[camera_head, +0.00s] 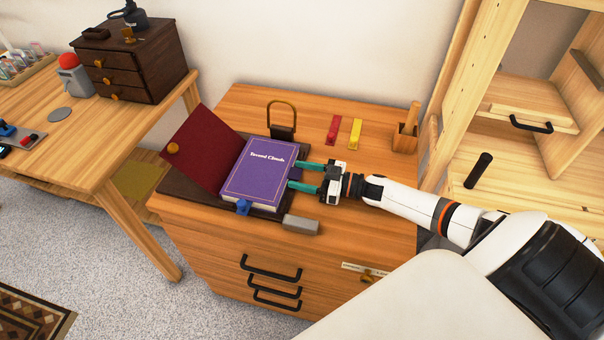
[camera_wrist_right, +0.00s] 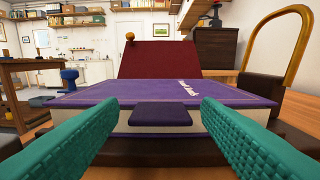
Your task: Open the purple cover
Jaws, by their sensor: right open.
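A purple book (camera_head: 259,171) with a closed cover and white title lies on a dark base (camera_head: 181,187) on the wooden cabinet. Its purple cover also shows in the right wrist view (camera_wrist_right: 160,92), with a small purple tab (camera_wrist_right: 160,114) sticking out from the near edge over the pale pages. My right gripper (camera_head: 299,177) is at the book's right edge, its teal fingers pointing left. In the wrist view the fingers (camera_wrist_right: 160,122) are apart, one on each side of the tab, with nothing held between them. My left gripper does not show.
A dark red panel (camera_head: 203,150) with a brass knob leans up left of the book. A brass-looped padlock (camera_head: 283,131) stands behind it. A blue piece (camera_head: 243,207) and a grey block (camera_head: 301,225) are in front. Red and yellow items (camera_head: 355,133) lie behind my gripper.

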